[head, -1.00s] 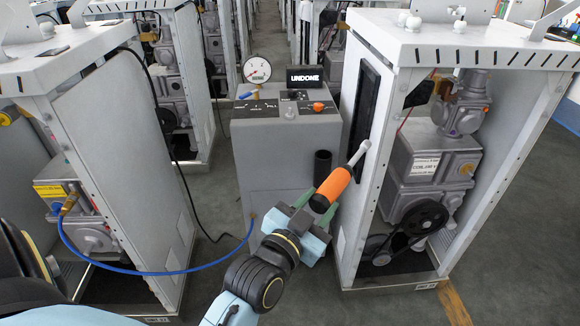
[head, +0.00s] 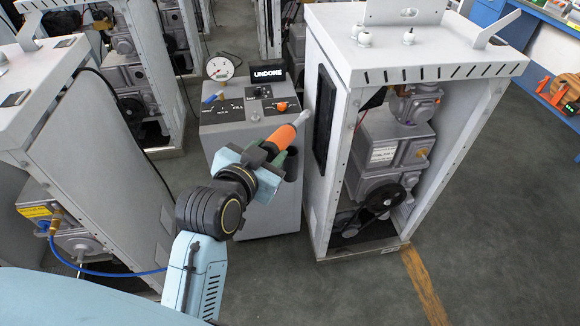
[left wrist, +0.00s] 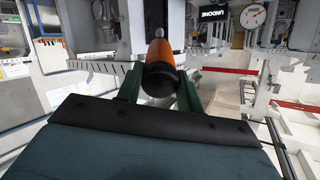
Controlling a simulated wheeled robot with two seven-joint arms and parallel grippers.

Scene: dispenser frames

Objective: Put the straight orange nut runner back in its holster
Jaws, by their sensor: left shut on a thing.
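The straight orange nut runner (head: 281,136) is in my left gripper (head: 272,154), tilted, with its silver tip up and right. The tip is close to the white frame's left side; I cannot tell whether they touch. In the left wrist view the orange body (left wrist: 160,52) and its black end sit between the green fingers (left wrist: 160,90). A dark tube, likely the holster (head: 291,166), shows on the grey pedestal's right side, partly hidden by my gripper. The runner is outside it. My right gripper is not in view.
The grey pedestal (head: 262,205) carries a round gauge (head: 220,68), an "UNDONE" display (head: 267,71) and an orange knob (head: 282,106). The white frame (head: 330,190) with machinery stands close on its right. Another frame (head: 100,160) stands left. Floor (head: 480,200) is clear at right.

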